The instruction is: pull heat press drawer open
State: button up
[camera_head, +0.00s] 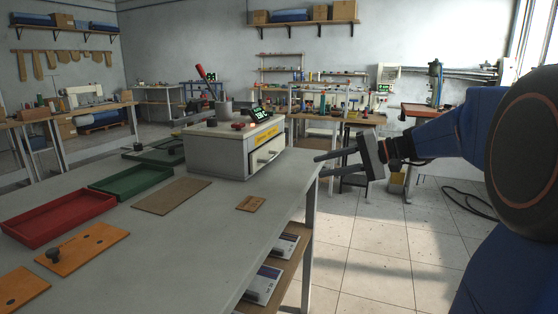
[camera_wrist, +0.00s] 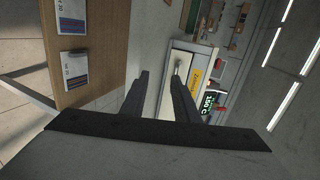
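The heat press (camera_head: 213,150) is a pale grey box on the workbench, with a lit green display (camera_head: 258,113), a yellow label and a red-gripped lever. Its drawer (camera_head: 276,146) is a white panel on the side facing my gripper and looks shut. The drawer's handle (camera_head: 266,157) is a small bar; it also shows in the wrist view (camera_wrist: 179,65). My gripper (camera_head: 318,166) is open and empty, just off the bench's right edge. It points at the drawer front and is apart from the handle. In the wrist view, the drawer front shows between and beyond the fingers (camera_wrist: 158,78).
The workbench (camera_head: 225,225) holds a red tray (camera_head: 58,217), a green tray (camera_head: 130,181), a brown mat (camera_head: 171,196), a small wooden piece (camera_head: 251,203) and orange leather pieces (camera_head: 88,247). A lower shelf (camera_head: 292,262) holds boxes.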

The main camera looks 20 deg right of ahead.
aim_at(275, 157)
jog(key=w+d+r+t, duration=0.2)
jog(key=w+d+r, duration=0.1)
jog(key=d, duration=0.1)
jog(key=shift+m+y, duration=0.3)
jog(key=shift+y, duration=0.1)
jog(key=x, duration=1.7)
jog(key=shift+s+a+f, duration=0.3)
jog(key=shift+a, duration=0.05)
grip_shut()
